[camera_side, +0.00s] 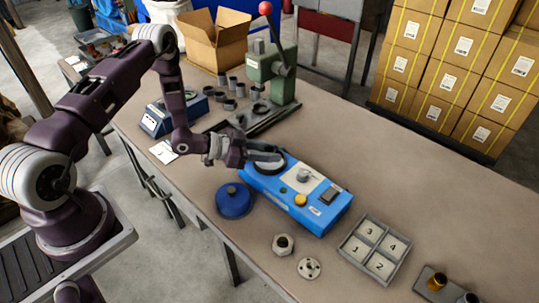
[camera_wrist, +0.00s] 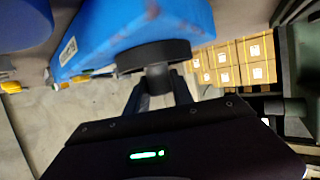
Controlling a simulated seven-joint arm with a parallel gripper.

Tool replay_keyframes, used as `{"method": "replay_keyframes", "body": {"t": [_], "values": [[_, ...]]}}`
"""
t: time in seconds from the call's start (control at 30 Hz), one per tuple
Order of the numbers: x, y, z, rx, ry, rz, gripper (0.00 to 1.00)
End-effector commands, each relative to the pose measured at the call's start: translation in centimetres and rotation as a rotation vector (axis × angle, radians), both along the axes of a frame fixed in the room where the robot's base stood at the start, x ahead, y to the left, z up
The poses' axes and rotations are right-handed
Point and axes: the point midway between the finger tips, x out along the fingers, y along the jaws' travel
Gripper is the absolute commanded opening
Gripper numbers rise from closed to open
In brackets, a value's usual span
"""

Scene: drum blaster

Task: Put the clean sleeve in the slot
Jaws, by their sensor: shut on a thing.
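My gripper (camera_side: 265,156) is at the round dark drum mouth (camera_side: 284,165) of the blue blaster (camera_side: 318,203). In the wrist view my fingers (camera_wrist: 158,93) are shut on a small grey cylinder (camera_wrist: 157,74), apparently the sleeve. It lines up with the black drum rim (camera_wrist: 152,55); whether it is inside the drum or just outside, I cannot tell. The side view hides it behind my fingers. A tray (camera_side: 343,250) with compartments numbered 1, 2, 3 and 4 looks empty. A block (camera_side: 443,297) at lower right bears a brownish sleeve (camera_side: 437,281) and a dark one (camera_side: 468,298).
A round blue lid (camera_side: 234,200) lies left of the blaster. A hex nut (camera_side: 283,244) and a flange (camera_side: 309,268) lie in front. Several grey rings and a green press (camera_side: 270,72) stand behind.

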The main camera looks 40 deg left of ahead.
Motion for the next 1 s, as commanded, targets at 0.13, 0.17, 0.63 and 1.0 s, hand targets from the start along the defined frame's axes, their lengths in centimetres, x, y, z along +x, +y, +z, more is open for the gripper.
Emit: {"method": "replay_keyframes", "body": {"t": [0.13,0.17,0.63,1.0], "values": [[0.0,0.0,-1.0,-0.001,-0.002,0.0,0.0],[0.0,0.0,-1.0,-0.001,-0.002,0.0,0.0],[0.0,0.0,-1.3,-0.001,-0.001,0.0,0.5],[-2.6,1.9,0.2,-0.001,0.0,0.007,0.5]]}}
